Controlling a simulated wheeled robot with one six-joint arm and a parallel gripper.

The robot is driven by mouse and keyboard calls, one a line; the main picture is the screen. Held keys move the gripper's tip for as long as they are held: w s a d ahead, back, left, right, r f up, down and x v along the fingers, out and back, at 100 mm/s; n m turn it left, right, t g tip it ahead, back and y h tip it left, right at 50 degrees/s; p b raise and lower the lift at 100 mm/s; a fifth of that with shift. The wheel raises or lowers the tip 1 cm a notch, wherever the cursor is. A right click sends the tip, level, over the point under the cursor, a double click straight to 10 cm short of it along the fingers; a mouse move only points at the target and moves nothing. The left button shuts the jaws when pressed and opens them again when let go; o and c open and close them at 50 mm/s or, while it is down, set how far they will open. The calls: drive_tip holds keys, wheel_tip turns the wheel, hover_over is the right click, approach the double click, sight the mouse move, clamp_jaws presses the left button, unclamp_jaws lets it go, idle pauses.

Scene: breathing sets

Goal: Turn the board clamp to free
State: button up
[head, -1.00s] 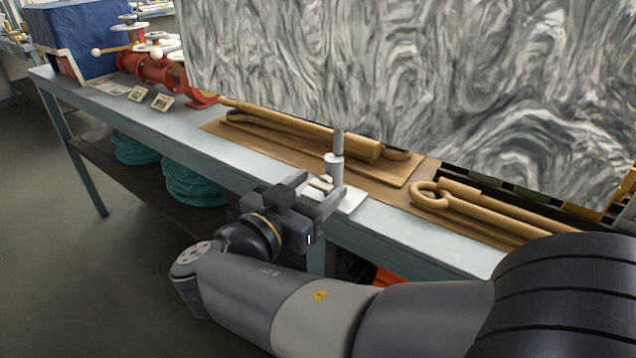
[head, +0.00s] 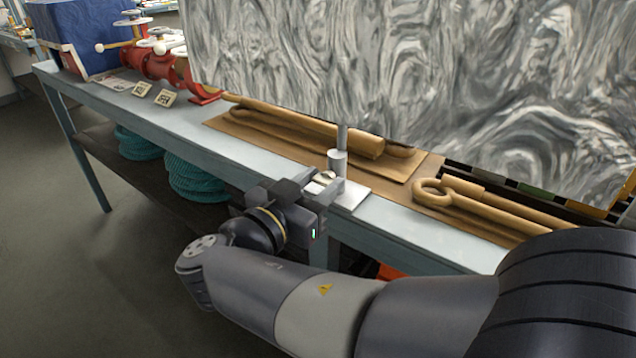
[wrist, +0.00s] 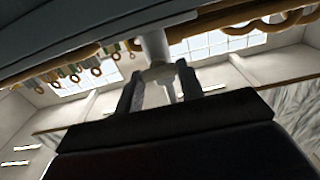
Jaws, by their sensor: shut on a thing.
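The board clamp (head: 337,163) is a pale upright post on a white plate at the front edge of the bench, with a thin rod rising from it to the marbled board (head: 400,70). A small light lever sticks out low at its front. My gripper (head: 324,186) is at this lever, close in front of the post, and is shut on it. In the wrist view, the clamp post (wrist: 153,47) comes down between the two dark fingers of my gripper (wrist: 158,88). Light parts of the clamp show between the fingers. The fingers partly hide the lever.
The blue-grey bench (head: 150,115) runs across the view. Tan rolled pieces (head: 300,128) lie behind the clamp, and a tan looped piece (head: 435,188) lies to its right. Red valves (head: 150,62) stand at the far left. Teal coils (head: 195,180) sit on the lower shelf.

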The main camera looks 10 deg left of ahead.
drive_tip(key=shift+n, duration=0.3)
drive_tip(key=n+b, duration=0.1)
drive_tip(key=n, duration=0.2)
drive_tip(key=shift+f+n+b, duration=0.1)
drive_tip(key=shift+n+b, duration=0.2)
drive_tip(key=shift+n, duration=0.1)
drive_tip(key=n, duration=0.4)
drive_tip(key=shift+a+n, duration=0.15)
drive_tip(key=shift+n, duration=0.15)
drive_tip(key=n+p, duration=0.2)
drive_tip(key=n, duration=0.3)
drive_tip(key=shift+p, duration=0.35)
drive_tip(key=shift+n+p, duration=0.9)
drive_tip(key=shift+n, duration=0.9)
drive_tip(key=shift+f, duration=0.1)
drive_tip(key=o, duration=1)
drive_tip(key=shift+a, duration=0.1)
